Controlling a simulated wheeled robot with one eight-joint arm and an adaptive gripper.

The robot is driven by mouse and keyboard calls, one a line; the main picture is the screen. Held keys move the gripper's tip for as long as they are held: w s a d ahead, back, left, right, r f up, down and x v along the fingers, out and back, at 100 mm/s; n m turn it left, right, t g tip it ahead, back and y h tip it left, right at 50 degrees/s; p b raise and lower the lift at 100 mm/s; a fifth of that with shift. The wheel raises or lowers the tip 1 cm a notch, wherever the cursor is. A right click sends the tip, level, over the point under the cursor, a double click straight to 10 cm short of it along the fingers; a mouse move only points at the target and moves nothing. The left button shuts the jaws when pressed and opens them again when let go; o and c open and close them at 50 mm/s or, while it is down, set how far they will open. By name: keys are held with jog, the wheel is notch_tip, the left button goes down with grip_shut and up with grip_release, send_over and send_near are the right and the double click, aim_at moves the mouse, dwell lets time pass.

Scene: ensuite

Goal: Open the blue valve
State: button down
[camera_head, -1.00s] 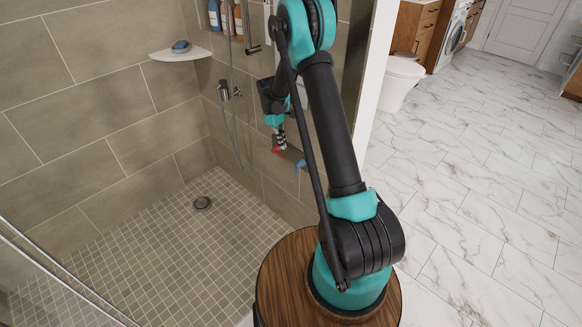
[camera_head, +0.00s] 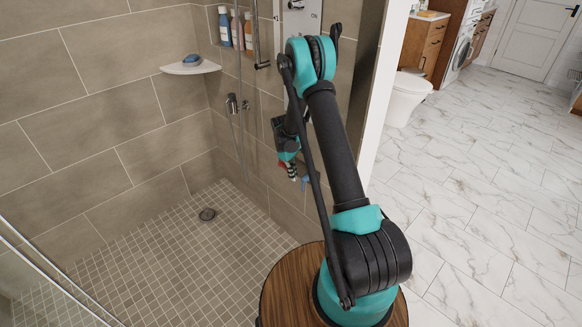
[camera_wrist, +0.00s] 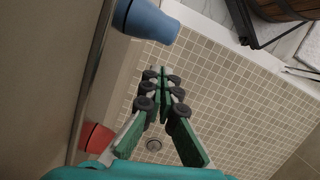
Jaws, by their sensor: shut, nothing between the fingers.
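The blue valve (camera_wrist: 150,22) is a blue knob on the shower wall, at the top of the wrist view. In the head view it shows as a small blue shape (camera_head: 306,178), partly hidden by my arm. The red valve (camera_wrist: 97,138) is on the same wall, at the lower left of the wrist view. My gripper (camera_wrist: 162,80) is shut and empty. Its green fingers with dark pads are beside the blue valve, and I see no contact. In the head view my gripper (camera_head: 292,172) hangs between the red and blue valves, close to the wall.
The tiled shower floor (camera_head: 150,260) is open, with a round drain (camera_head: 207,214). A corner shelf (camera_head: 190,68) holds a blue item. Bottles (camera_head: 237,28) and a shower rail (camera_head: 256,90) are on the wall. A glass edge (camera_head: 50,270) runs at the lower left.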

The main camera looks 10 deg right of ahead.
jog(key=shift+s+d+f, duration=0.45)
jog(key=shift+f, duration=0.15)
jog(key=shift+s+d+f, duration=0.45)
jog(key=shift+f, duration=0.15)
